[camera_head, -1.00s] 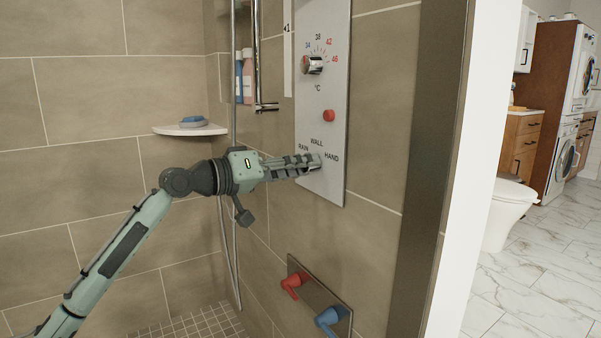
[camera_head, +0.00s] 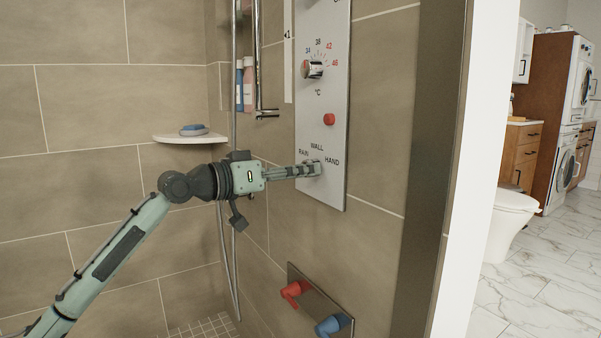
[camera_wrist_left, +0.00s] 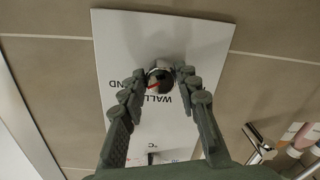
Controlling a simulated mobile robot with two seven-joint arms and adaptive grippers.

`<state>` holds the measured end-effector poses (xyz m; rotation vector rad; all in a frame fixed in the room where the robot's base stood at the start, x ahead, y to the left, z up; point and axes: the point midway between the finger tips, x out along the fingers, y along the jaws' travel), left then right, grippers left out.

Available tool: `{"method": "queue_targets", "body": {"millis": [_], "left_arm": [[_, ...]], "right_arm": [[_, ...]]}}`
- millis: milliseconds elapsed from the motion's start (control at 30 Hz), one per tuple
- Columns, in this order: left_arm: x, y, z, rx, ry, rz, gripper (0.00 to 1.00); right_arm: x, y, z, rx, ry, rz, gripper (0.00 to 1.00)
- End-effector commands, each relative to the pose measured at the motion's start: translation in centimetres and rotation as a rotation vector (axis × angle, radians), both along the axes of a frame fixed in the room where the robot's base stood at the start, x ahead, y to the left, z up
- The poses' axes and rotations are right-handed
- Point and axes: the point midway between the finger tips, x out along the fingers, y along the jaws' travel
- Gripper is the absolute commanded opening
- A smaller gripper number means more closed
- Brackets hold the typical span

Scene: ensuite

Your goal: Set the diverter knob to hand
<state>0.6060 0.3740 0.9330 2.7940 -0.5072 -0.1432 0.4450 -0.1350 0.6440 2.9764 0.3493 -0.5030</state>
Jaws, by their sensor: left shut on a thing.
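The diverter knob (camera_wrist_left: 159,76) is a small round dark and chrome knob on the pale shower panel (camera_head: 323,193). In the left wrist view a red mark on it points down-left, between the words WALL and HAND. My left gripper (camera_head: 314,168) reaches in from the left and covers most of the knob in the head view. In the left wrist view its two fingers (camera_wrist_left: 161,77) are closed on the knob from both sides. The labels RAIN, WALL and HAND show around the knob in the head view. My right gripper is out of view.
Above on the panel are a red button (camera_head: 328,119) and a temperature knob (camera_head: 313,69). Below are a red lever (camera_head: 294,290) and a blue lever (camera_head: 331,325). A corner shelf (camera_head: 190,138) and shower hose are at left. A toilet (camera_head: 511,215) stands outside at right.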

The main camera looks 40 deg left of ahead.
Motion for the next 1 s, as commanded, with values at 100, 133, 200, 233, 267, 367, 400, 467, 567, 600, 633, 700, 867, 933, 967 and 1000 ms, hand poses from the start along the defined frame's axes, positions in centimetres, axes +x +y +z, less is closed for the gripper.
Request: {"method": "queue_targets", "body": {"millis": [100,133,200,233,267,367,400,467,567,600,633,700,867,933,967,1000], "left_arm": [[0.0,0.0,0.0,0.002,0.0,0.001,0.02],[0.0,0.0,0.0,0.002,0.0,0.001,0.02],[0.0,0.0,0.0,0.002,0.0,0.001,0.37],[0.0,0.0,0.0,0.002,0.0,0.001,0.41],[0.0,0.0,0.0,0.002,0.0,0.001,0.45],[0.0,0.0,0.0,0.001,0.0,0.0,0.52],[0.0,0.0,0.0,0.001,0.0,0.0,0.52],[0.0,0.0,0.0,0.001,0.0,0.0,0.52],[0.0,0.0,0.0,0.0,0.0,0.0,0.52],[0.0,0.0,0.0,0.0,0.0,0.0,0.52],[-0.1,0.0,0.0,0.0,0.0,0.0,0.52],[-0.5,0.2,-0.1,-0.002,0.002,0.0,0.52],[-2.5,0.9,-0.1,-0.002,0.003,0.0,0.52],[-3.8,1.5,0.0,-0.003,0.001,0.001,0.52],[-4.4,1.7,0.0,-0.003,0.003,0.002,0.52],[-5.2,2.0,0.1,-0.003,0.001,0.001,0.52]], "right_arm": [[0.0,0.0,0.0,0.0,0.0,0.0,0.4],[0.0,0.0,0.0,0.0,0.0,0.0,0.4],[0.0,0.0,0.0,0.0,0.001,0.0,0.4],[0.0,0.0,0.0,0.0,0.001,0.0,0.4],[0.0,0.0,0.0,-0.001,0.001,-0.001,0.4],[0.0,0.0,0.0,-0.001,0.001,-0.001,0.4],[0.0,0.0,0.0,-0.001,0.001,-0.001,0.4],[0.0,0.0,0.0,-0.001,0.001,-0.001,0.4],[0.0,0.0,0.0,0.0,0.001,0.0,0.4],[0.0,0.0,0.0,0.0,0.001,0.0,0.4],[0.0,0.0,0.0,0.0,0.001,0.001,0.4],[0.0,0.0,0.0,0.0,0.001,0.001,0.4],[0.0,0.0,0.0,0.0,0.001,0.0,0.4],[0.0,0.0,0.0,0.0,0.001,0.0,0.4],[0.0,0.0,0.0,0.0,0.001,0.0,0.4],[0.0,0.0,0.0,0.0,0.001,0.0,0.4]]}}
